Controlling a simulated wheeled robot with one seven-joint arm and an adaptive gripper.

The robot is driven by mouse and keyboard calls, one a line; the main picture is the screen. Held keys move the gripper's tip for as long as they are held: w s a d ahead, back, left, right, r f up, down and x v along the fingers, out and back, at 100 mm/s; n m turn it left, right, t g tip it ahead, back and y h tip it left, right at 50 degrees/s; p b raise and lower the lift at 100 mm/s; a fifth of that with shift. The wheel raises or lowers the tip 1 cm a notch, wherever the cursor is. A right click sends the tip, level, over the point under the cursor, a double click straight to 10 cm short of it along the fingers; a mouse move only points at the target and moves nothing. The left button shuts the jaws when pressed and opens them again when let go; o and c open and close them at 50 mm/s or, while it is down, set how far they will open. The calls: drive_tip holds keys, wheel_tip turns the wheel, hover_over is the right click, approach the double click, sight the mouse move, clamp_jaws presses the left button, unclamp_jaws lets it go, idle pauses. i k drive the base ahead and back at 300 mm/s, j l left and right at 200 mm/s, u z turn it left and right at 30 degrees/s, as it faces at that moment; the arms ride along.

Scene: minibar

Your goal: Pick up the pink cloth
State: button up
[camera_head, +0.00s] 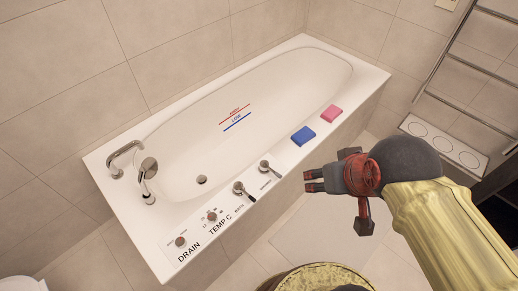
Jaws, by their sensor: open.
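The pink cloth (332,113) is a small folded square. It lies flat on the white front rim of the bathtub, near the right end. My gripper (308,181) is outside the tub, in front of the rim, with its two dark red-marked fingers apart and empty, pointing left. In the picture it is below and a little left of the pink cloth, and does not touch it. Nothing hides the cloth.
A blue cloth (303,136) lies on the same rim, left of the pink one. The bathtub (377,76) has levers (265,167) and a faucet (125,153) toward the left. A metal towel rack (483,73) is on the right wall. A pale mat (300,240) lies on the floor.

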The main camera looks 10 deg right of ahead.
sight(331, 113)
drive_tip(key=i+l+u, duration=0.35)
drive_tip(key=l, duration=0.3)
drive_tip(key=i+l+u, duration=0.2)
drive_tip(key=l, duration=0.15)
drive_tip(key=i+l+u, duration=0.2)
drive_tip(key=l, duration=0.15)
drive_tip(key=l+u, duration=0.2)
drive_tip(key=l, duration=0.2)
drive_tip(key=i+l+u, duration=0.15)
drive_tip(key=l, duration=0.25)
